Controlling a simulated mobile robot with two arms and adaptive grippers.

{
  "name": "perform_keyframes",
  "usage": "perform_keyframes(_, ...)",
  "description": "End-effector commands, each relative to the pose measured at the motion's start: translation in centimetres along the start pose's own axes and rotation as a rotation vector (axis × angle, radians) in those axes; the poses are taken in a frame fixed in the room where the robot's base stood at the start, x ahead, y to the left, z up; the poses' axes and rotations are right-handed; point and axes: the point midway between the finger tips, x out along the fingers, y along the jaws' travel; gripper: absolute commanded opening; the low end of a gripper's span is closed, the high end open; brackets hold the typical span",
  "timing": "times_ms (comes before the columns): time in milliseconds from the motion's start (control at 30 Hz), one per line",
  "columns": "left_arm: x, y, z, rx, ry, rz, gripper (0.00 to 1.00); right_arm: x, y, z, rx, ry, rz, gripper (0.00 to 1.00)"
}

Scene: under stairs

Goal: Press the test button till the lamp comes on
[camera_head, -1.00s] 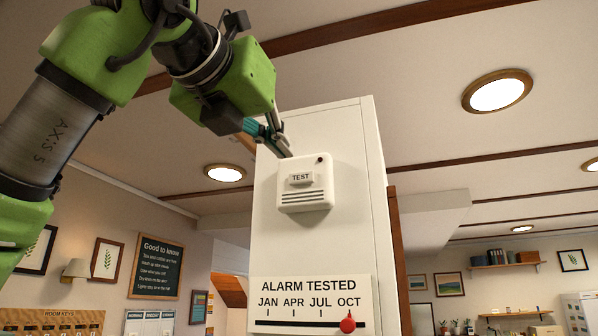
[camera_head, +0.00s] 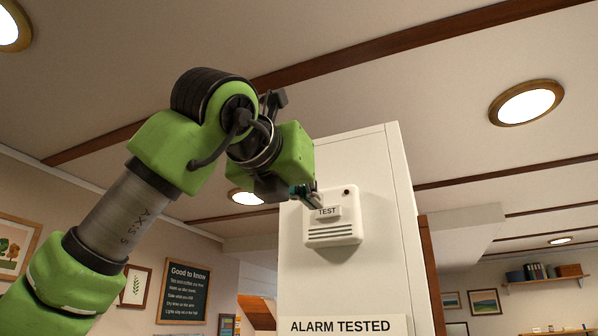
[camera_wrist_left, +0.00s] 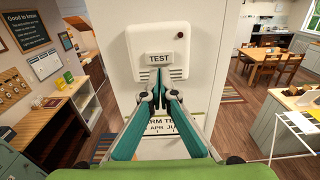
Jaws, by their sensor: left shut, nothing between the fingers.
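The white alarm box (camera_head: 333,229) is fixed to the tall white panel and has slots across its lower part. Its raised TEST button (camera_head: 328,212) also shows in the left wrist view (camera_wrist_left: 158,58). The small round lamp (camera_head: 346,192) at the box's upper right is dark; it shows dull dark red in the left wrist view (camera_wrist_left: 180,35). My left gripper (camera_head: 314,203) is shut and empty, its tips at the button's upper left in the head view. In the left wrist view its fingertips (camera_wrist_left: 160,80) appear just below the button. I cannot tell whether they touch. My right gripper is not seen.
The white panel (camera_head: 375,200) carries an ALARM TESTED sign (camera_head: 345,326) below the box. A ceiling beam and lights are above. In the left wrist view a desk (camera_wrist_left: 45,125) stands left and a dining table (camera_wrist_left: 270,60) right.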

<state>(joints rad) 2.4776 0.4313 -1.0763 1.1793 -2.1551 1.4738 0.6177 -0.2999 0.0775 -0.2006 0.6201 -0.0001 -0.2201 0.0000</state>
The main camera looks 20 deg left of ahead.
Motion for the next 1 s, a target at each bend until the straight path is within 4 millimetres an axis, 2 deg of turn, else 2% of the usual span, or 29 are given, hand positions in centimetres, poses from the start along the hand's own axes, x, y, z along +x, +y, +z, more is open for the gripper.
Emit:
perform_keyframes(33,1.2,0.1,0.4,0.001,0.003,0.002,0.0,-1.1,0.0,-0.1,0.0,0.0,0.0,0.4)
perform_keyframes(100,2.5,0.1,0.4,0.001,0.003,0.001,0.0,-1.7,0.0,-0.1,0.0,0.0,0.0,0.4)
perform_keyframes(300,4.9,0.1,0.3,0.0,0.0,0.001,0.0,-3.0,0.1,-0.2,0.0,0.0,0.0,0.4)
perform_keyframes(467,5.6,0.1,0.1,0.0,0.001,0.001,0.0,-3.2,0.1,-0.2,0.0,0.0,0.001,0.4)
perform_keyframes(800,5.7,0.0,0.0,-0.001,0.0,0.0,0.0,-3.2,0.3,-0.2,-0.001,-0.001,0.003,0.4)
perform_keyframes(1000,7.0,-0.1,0.0,-0.001,0.0,-0.001,0.0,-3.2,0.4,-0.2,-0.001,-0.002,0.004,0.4)
